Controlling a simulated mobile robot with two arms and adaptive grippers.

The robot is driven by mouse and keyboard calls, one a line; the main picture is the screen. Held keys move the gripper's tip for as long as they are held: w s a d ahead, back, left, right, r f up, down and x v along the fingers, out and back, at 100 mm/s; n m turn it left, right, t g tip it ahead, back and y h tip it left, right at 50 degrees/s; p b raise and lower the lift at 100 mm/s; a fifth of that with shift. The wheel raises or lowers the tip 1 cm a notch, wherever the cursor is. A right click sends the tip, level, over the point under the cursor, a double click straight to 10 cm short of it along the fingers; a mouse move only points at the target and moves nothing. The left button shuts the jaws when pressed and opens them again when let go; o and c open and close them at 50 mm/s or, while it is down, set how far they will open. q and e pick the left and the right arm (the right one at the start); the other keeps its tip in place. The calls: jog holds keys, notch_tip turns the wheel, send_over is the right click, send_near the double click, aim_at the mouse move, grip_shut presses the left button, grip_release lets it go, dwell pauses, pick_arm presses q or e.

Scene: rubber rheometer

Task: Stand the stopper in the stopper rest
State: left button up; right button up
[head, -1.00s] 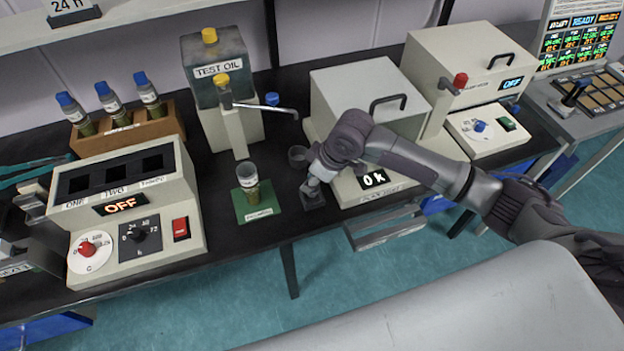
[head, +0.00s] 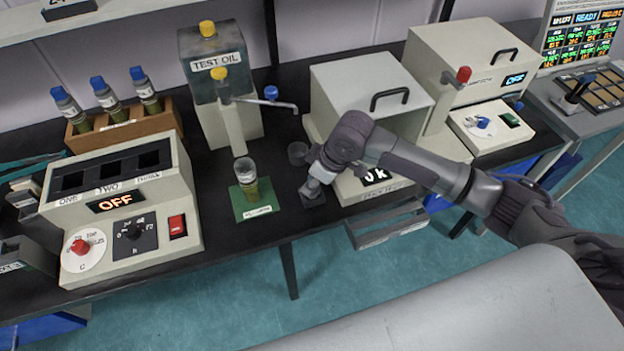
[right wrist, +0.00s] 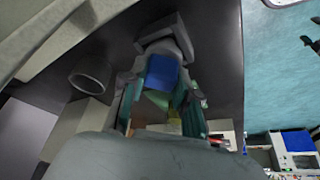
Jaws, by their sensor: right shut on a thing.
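My right gripper (head: 311,190) is low over the bench, in front of the white cabinet with the drawer. In the right wrist view it is shut on the blue stopper (right wrist: 163,73), between its two fingers. In the head view the gripper hides the stopper. A small dark grey square holder, which looks like the stopper rest (head: 316,199), sits right under the gripper. In the right wrist view a grey form, likely the rest (right wrist: 160,27), lies just beyond the stopper; I cannot tell whether they touch. My left gripper is not in view.
An open vial (head: 246,173) stands on a green mat (head: 256,212) to the left. A dark round cup (head: 298,153) stands just behind the gripper. The test oil dispenser (head: 213,85), a rack of blue-capped vials (head: 165,122) and a heater block (head: 170,210) stand further left.

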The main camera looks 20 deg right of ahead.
jog(key=shift+f, duration=0.3)
jog(key=o, duration=1)
